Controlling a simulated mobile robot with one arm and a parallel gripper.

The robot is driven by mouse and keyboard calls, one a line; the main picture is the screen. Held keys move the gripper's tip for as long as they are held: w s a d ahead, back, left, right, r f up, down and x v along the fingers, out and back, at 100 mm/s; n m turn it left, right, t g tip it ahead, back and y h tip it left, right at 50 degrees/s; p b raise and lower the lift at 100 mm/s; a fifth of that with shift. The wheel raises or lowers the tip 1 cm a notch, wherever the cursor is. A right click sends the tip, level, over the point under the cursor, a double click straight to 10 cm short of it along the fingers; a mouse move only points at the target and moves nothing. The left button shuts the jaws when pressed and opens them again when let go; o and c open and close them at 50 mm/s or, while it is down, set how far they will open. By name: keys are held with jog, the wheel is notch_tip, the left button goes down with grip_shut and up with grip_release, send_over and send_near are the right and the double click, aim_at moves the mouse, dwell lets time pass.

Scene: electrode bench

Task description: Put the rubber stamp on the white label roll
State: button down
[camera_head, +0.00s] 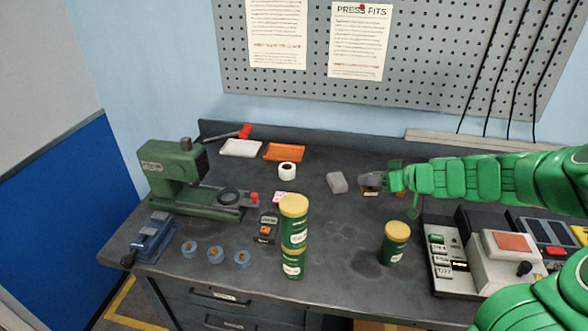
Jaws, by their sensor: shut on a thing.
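The white label roll (287,170) stands at the back middle of the bench, in front of the trays, with its dark core hole facing up. My gripper (369,181) is to the right of the roll, past a grey block, at the end of my green arm. It is shut on a small brown and dark thing, which looks like the rubber stamp (370,190). The fingers hide part of this thing. I cannot tell whether it touches the bench top.
A grey block (337,183) lies between my gripper and the roll. White (240,148) and orange (284,152) trays lie behind the roll. Stacked green tins (293,235) stand in front, a single tin (394,243) at right. A green press (180,175) stands at left.

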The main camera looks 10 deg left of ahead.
jog(key=w+a+r+n+g, duration=0.1)
jog(key=w+a+r, duration=0.15)
jog(key=a, duration=0.85)
jog(key=w+a+r+n+g, duration=0.1)
jog(key=a+r, duration=0.3)
jog(key=a, duration=0.7)
send_over(287, 166)
jog(key=shift+y, duration=0.4)
jog(key=shift+s+f, duration=0.2)
jog(key=shift+f, duration=6.3)
jog(key=shift+f, duration=0.1)
jog(key=c, duration=0.9)
grip_release()
jog(key=shift+o, duration=0.2)
